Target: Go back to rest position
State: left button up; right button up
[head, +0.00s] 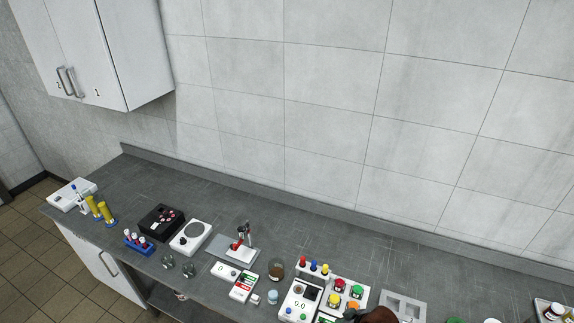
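Neither of my grippers shows in the head view, so I cannot see their pose or whether they hold anything. The long grey bench (330,229) runs from the left to the lower right. A brown rounded shape with a dark part beside it (379,315) is cut off by the bottom edge; I cannot tell what it is.
On the bench are a white hotplate (191,237), a black box (161,222), a blue tube rack (138,243), a stand with a red clamp (238,245) and a panel of coloured buttons (346,295). A wall cabinet (95,50) hangs upper left. The bench's back strip is clear.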

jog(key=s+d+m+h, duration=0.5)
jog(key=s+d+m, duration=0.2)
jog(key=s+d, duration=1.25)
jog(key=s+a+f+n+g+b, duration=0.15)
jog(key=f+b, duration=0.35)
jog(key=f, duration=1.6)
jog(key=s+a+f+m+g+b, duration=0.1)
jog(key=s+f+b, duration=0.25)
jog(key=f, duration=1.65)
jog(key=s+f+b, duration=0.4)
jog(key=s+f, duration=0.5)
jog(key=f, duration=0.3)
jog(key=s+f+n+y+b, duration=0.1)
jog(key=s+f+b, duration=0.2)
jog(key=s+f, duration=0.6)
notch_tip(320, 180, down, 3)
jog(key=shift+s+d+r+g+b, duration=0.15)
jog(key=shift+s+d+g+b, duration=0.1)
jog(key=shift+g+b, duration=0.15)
